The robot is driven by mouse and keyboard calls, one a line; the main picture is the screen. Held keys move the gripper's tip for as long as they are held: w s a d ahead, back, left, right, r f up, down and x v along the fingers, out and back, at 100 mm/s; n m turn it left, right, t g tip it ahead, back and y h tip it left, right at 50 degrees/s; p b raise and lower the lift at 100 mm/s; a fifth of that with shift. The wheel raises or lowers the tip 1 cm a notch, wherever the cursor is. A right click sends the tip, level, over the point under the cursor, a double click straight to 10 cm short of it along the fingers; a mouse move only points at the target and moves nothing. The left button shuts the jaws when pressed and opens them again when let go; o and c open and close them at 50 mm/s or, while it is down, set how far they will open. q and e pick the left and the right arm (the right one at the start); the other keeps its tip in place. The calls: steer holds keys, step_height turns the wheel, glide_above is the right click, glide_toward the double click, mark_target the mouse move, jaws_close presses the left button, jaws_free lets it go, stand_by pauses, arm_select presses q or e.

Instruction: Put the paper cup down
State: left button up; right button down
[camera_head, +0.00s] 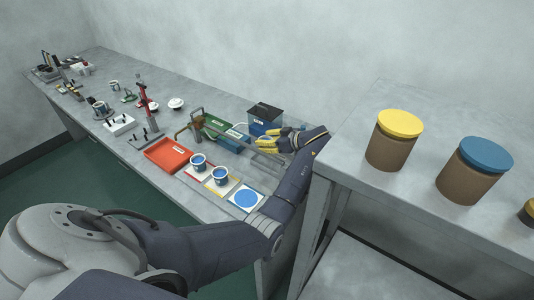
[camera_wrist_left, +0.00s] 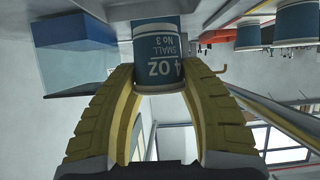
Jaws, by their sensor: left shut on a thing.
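A blue paper cup (camera_wrist_left: 163,52) with white lettering "4 OZ SMALL No 3" is between the yellow fingers of my left gripper (camera_wrist_left: 160,78). In the head view my left gripper (camera_head: 268,143) is over the back part of the bench, near a dark blue bin; I cannot clearly make out the held cup there. Two blue cups, one left (camera_head: 198,161) and one right (camera_head: 220,174), stand on cards. A third card (camera_head: 234,195) with a blue disc carries no cup. My right gripper is not in view.
A red tray (camera_head: 168,153) lies left of the cups. The dark blue bin (camera_head: 264,117) and a green box (camera_head: 215,125) are behind them. A red stand (camera_head: 144,101) rises farther left. A higher table (camera_head: 345,150) with yellow-lidded (camera_head: 394,145) and blue-lidded (camera_head: 474,172) canisters borders the bench at right.

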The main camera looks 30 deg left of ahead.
arm_select(q)
steer(key=shift+f, duration=2.35)
steer(key=o, duration=0.8)
steer(key=shift+v, duration=2.05)
